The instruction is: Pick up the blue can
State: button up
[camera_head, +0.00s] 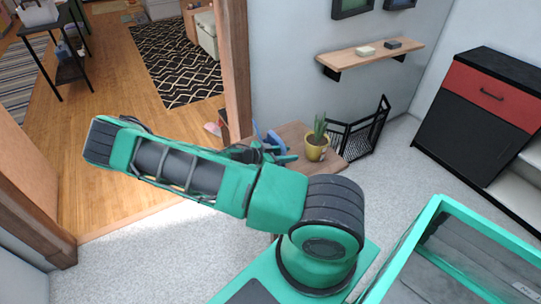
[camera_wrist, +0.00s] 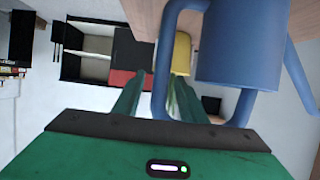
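The blue can (camera_wrist: 243,45) is a watering can with a looped handle; it fills the upper right of the wrist view, cut off by the top edge. In the head view it is partly hidden behind my arm, with its blue part (camera_head: 270,138) showing by the wooden table. My gripper (camera_wrist: 159,77) is open, its two green fingers apart. One bar of the can's handle shows between the fingers in the wrist view, with a gap on both sides; I cannot tell its exact depth. In the head view my gripper (camera_head: 284,157) is beside the can, largely hidden by my wrist.
A yellow pot with a plant (camera_head: 316,146) stands right of the can on the small wooden table (camera_head: 334,164). A black wire rack (camera_head: 361,133) is beside the table. A door frame (camera_head: 236,75) rises behind it. A wall shelf (camera_head: 371,56) hangs above.

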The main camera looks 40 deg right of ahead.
jog(key=shift+x, duration=0.95)
grip_shut()
jog(key=shift+r, duration=0.1)
jog(key=s+a+r, duration=0.6)
jog(key=a+r, duration=0.3)
jog(key=r, duration=0.2)
jog(key=shift+s+a, duration=0.25)
jog(key=shift+a, duration=0.1)
